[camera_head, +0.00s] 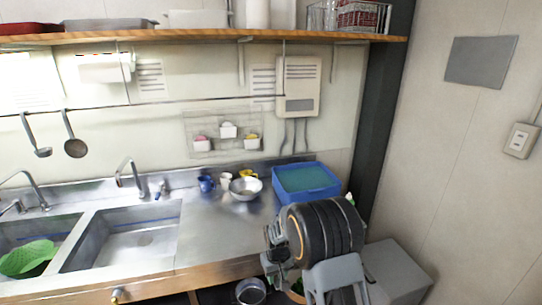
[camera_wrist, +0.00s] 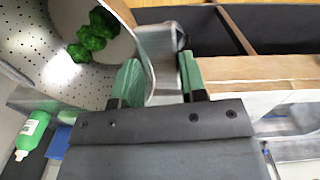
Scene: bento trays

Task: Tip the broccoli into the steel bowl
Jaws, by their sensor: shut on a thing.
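The steel bowl (camera_head: 245,190) stands upright on the counter near the back. In the head view I cannot make out the held container or the broccoli clearly; my arm covers part of that area.
A blue bin (camera_head: 307,187) stands right of the bowl; blue, white and yellow cups stand behind and left of it. Two sinks lie left, one holding a green colander (camera_head: 28,258). Clear counter (camera_head: 210,235) lies before the bowl. A round metal vessel (camera_head: 250,291) shows below the counter edge.

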